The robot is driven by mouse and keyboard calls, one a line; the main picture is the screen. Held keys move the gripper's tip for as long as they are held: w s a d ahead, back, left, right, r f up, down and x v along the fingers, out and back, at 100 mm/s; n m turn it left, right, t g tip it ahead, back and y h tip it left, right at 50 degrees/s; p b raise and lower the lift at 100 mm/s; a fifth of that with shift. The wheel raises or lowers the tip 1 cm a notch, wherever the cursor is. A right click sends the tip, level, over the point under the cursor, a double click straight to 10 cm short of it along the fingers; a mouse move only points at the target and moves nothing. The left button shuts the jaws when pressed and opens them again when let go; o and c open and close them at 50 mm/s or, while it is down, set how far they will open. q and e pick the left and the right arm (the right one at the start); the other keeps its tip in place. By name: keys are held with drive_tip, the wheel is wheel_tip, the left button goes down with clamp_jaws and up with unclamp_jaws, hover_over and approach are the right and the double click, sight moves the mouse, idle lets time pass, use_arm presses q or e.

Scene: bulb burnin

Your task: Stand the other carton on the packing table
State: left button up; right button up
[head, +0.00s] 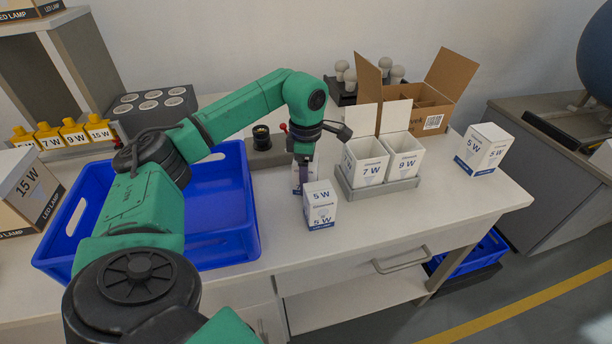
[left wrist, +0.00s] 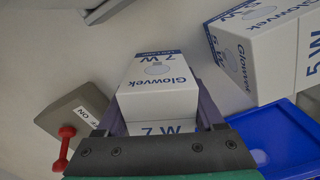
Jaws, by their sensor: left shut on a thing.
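My left gripper (head: 303,158) points down at the table and is shut on a white carton marked 7 W (left wrist: 158,88). In the head view the held carton (head: 296,182) is mostly hidden behind a 5 W carton and the fingers; I cannot tell if it touches the table. The 5 W carton (head: 320,206) stands upright just in front of it, and also shows at the upper right of the left wrist view (left wrist: 262,60). Another 5 W carton (head: 482,147) stands at the table's right end. My right gripper is not in view.
A grey tray (head: 398,190) holds open 7 W and 9 W cartons right of the gripper. Behind are an open cardboard box (head: 432,118) and several bulbs (head: 397,72). A blue crate (head: 228,258) stands left. A grey switch box (left wrist: 68,112) has a red lever. The table's front right is clear.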

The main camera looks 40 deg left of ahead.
use_arm(q)
drive_tip(key=o, duration=1.1)
drive_tip(key=shift+f, duration=0.1)
drive_tip(key=o, duration=0.3)
wheel_tip(320, 180, up, 10)
drive_tip(key=shift+f+p, duration=0.2)
drive_tip(key=shift+p, duration=0.35)
wheel_tip(320, 180, up, 3)
drive_tip(key=shift+f+p, duration=0.1)
drive_tip(key=shift+p, duration=0.8)
